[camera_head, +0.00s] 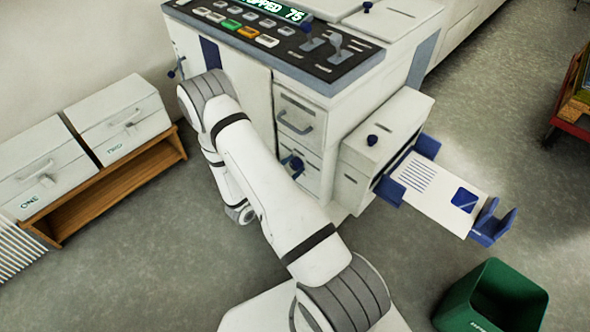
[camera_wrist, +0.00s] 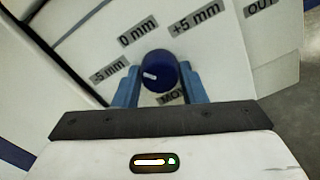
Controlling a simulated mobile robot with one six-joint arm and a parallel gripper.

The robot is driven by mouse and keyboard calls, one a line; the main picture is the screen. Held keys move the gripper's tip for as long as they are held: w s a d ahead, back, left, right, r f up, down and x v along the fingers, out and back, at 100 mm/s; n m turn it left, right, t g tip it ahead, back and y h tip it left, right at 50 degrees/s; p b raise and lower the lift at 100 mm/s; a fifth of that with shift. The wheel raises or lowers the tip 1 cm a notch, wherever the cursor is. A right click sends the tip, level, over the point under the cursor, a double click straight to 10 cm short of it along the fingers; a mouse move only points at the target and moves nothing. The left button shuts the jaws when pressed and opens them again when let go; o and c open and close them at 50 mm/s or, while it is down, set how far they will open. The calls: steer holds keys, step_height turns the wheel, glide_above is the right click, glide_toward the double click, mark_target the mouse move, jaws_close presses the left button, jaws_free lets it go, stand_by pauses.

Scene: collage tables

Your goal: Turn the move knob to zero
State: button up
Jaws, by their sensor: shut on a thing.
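The move knob (camera_wrist: 154,62) is a round dark blue knob with a white pointer mark, on a white panel in the wrist view. Its pointer is toward the left, roughly at the "-5 mm" label (camera_wrist: 109,70). The "0 mm" label (camera_wrist: 137,34) is above left of the knob and the "+5 mm" label (camera_wrist: 196,18) is above right. A partly hidden "MOVE" label (camera_wrist: 171,98) is below it. My gripper (camera_wrist: 161,76) has one blue finger on each side of the knob and is shut on it. In the head view my arm hides the gripper.
A white printing machine (camera_head: 310,95) stands ahead, its display reading 75. A tray with a sheet (camera_head: 425,185) sticks out at its right. A green bin (camera_head: 465,305) is at lower right. A wooden shelf (camera_head: 115,185) with boxes marked ONE and TWO is at left.

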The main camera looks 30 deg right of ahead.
steer(key=shift+w+a+r+m+b, duration=0.1)
steer(key=shift+w+m+b, duration=0.05)
steer(key=shift+m+b, duration=0.95)
steer(key=shift+w+a+r+m+b, duration=0.1)
steer(key=shift+m+b, duration=0.8)
steer(key=shift+m, duration=0.25)
steer(key=shift+w+a+m+b, duration=0.1)
steer(key=shift+w+m+b, duration=0.05)
steer(key=shift+m+b, duration=0.95)
steer(key=shift+d, duration=0.1)
steer(key=o, duration=1)
steer(key=shift+s, duration=0.1)
steer(key=shift+f, duration=0.1)
steer(key=shift+s, duration=0.1)
steer(key=v, duration=0.7)
steer(key=shift+s+a+p, duration=0.15)
steer(key=shift+a+p, duration=0.15)
steer(key=shift+c, duration=0.2)
